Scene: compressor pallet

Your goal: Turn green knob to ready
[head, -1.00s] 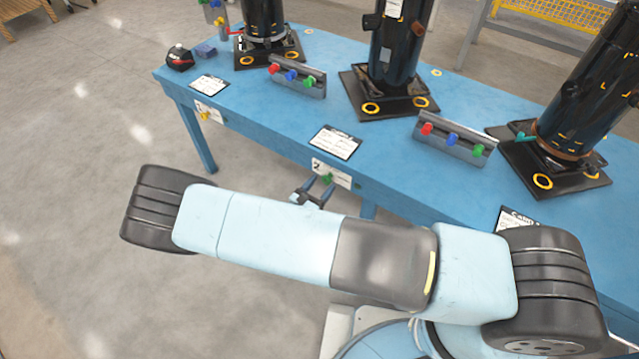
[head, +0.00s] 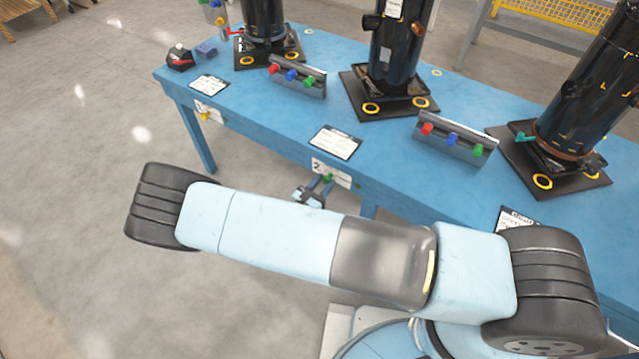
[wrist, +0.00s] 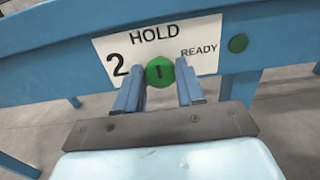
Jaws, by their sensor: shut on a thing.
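The green knob (wrist: 160,71) sits on the front edge of the blue table, at the lower middle of a white plate (wrist: 205,45). The plate reads "2" at left, "HOLD" at top and "READY" at right. The knob's dark mark stands about upright, toward HOLD. My gripper (wrist: 160,95) is shut on the green knob, one finger on each side of it. In the head view my gripper (head: 320,186) reaches the knob from below, and my arm hides part of the wrist.
A round green spot (wrist: 238,43) is on the table edge right of the plate. On the blue table (head: 385,160) stand black compressors (head: 395,50) and small panels with red, blue and green knobs (head: 455,138). A yellow knob (head: 205,116) is on the front edge further left.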

